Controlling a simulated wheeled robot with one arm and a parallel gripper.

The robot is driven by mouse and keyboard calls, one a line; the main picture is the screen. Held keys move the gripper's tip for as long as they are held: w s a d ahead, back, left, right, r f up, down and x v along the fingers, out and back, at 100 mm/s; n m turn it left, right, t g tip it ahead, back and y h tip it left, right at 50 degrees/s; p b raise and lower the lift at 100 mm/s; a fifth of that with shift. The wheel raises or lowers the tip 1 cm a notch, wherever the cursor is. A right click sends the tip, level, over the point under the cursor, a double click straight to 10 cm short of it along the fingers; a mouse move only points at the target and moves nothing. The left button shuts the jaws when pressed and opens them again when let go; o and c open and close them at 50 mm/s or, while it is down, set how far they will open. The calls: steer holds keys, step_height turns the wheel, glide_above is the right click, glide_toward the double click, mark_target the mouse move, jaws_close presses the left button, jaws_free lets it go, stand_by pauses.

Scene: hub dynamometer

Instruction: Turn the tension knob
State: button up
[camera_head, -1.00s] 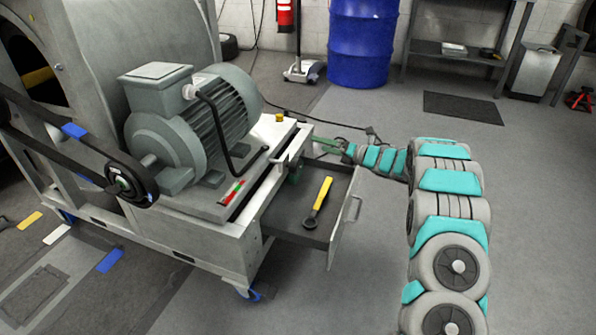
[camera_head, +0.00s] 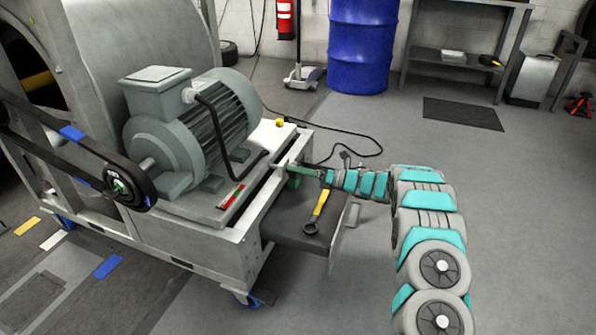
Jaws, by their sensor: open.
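The tension knob (camera_head: 293,181) is a small green part at the right end of the grey machine frame, just below its top edge. It is partly hidden by my gripper and the frame. My gripper (camera_head: 301,170) comes in from the right with its green-tipped fingers at the knob. It is open. Whether the fingers touch the knob or are around it cannot be told from this view. A grey motor (camera_head: 192,128) sits on the plate beside it, and a black belt runs over a pulley (camera_head: 128,185) at the left.
A black cable (camera_head: 365,154) trails on the floor behind my arm.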

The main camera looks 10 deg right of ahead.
steer(key=shift+w+a, duration=0.15)
steer(key=shift+a, duration=0.1)
steer(key=c, duration=1.3)
steer(key=shift+m, duration=0.4)
